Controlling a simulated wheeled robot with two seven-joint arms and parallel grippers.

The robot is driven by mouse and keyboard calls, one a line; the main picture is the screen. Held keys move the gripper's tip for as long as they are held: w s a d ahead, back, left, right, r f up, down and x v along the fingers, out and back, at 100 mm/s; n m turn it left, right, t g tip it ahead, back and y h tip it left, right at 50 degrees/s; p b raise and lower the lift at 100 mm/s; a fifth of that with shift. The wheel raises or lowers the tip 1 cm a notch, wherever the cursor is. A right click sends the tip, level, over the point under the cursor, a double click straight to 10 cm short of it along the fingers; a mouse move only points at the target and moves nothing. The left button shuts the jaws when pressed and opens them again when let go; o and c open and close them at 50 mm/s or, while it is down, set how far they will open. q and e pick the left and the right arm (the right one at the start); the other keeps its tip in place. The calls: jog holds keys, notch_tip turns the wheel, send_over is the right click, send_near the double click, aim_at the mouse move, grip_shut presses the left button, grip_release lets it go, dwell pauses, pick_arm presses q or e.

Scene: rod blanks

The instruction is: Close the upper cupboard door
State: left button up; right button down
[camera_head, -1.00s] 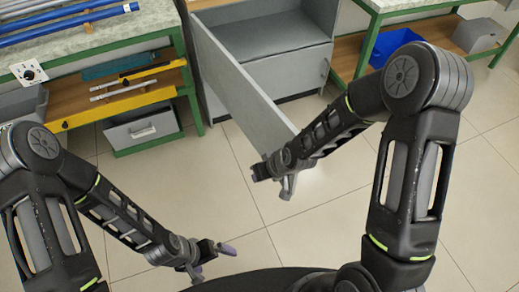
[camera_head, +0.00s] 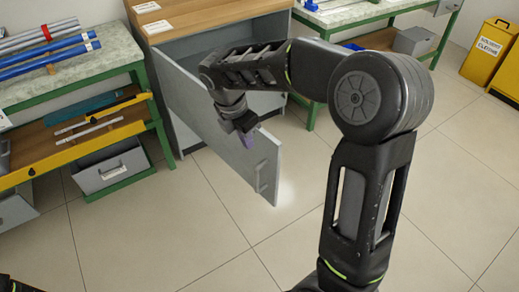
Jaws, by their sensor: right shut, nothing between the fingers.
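The upper cupboard door (camera_head: 205,118) is a grey panel, hinged at the left side of the grey cupboard (camera_head: 180,47). It stands wide open, swung out toward me. Its handle (camera_head: 261,177) is near the free edge, on the face I see. My right gripper (camera_head: 248,139) is shut and empty, pointing down near the door's top edge close to its free end. My right forearm hides part of the cupboard opening. My left gripper is out of view.
A green-framed bench (camera_head: 75,72) with tubes stands at left, with a grey drawer box (camera_head: 110,168) beneath. Another bench (camera_head: 365,14) is at the back right. Yellow solvent bins (camera_head: 490,55) stand far right. The tiled floor before the door is clear.

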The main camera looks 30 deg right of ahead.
aim_at(264, 152)
jog(key=shift+w+d+f, duration=0.15)
jog(key=shift+d+f, duration=0.9)
jog(key=shift+f, duration=0.55)
jog(key=shift+w+d+f, duration=0.15)
jog(key=shift+d+f, duration=0.95)
jog(key=shift+f, duration=0.5)
jog(key=shift+w+d+f, duration=0.15)
jog(key=shift+d+f, duration=0.9)
jog(key=shift+f, duration=0.55)
